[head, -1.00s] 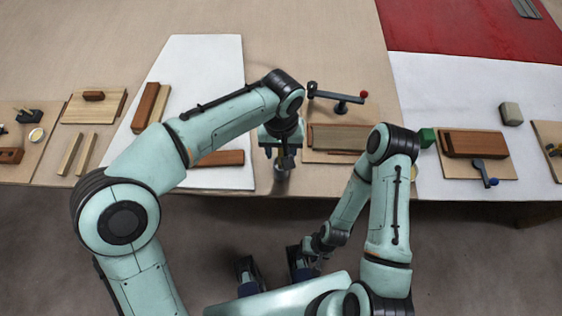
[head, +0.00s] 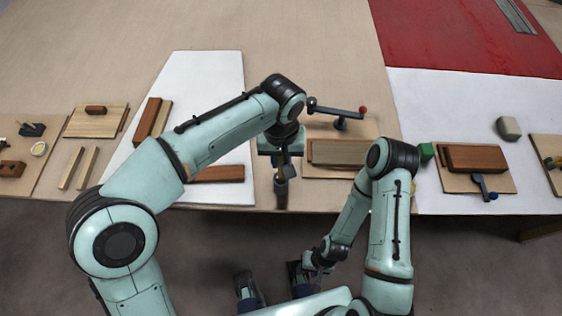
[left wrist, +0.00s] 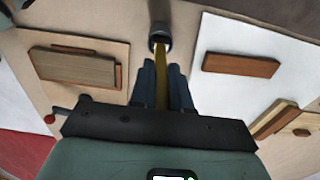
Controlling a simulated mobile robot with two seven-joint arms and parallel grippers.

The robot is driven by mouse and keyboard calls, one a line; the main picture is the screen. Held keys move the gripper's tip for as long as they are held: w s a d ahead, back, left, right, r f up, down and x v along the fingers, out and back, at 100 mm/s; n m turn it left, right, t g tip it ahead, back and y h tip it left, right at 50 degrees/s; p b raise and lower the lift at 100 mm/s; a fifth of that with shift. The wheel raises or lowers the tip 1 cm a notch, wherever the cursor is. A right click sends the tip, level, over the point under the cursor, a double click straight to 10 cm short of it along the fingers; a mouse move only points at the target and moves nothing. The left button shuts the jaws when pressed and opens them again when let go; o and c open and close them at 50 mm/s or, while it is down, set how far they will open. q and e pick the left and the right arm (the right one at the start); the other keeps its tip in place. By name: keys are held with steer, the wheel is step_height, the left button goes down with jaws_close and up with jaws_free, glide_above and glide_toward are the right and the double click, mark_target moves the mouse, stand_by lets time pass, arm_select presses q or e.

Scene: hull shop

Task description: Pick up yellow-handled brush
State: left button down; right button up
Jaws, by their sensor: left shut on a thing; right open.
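My left gripper (head: 281,168) is shut on the yellow-handled brush. In the left wrist view the yellow handle (left wrist: 172,80) runs between the two dark fingers (left wrist: 166,85), with the brush's dark round end (left wrist: 160,37) beyond the fingertips. In the head view the dark end of the brush (head: 281,196) hangs below the gripper at the bench's front edge, and most of the handle is hidden. Whether it touches the bench I cannot tell. My right gripper (head: 272,283) is open and empty, low in the head view in front of the bench.
A lever with a red knob (head: 363,110) and a wooden block (head: 340,152) stand right of my left gripper. A reddish-brown block (head: 215,174) lies on the white panel (head: 205,75) to its left. A green cube (head: 426,152) is by my right elbow.

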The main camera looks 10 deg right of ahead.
arm_select(q)
step_height(320, 180, up, 17)
steer(key=p, duration=0.4)
arm_select(e)
steer(key=r, duration=0.1)
steer(key=w+r, duration=0.1)
steer(key=r, duration=0.2)
steer(key=shift+w+r, duration=0.35)
steer(key=shift+r, duration=0.05)
arm_select(q)
steer(key=shift+f, duration=0.1)
arm_select(e)
steer(key=shift+s, duration=0.1)
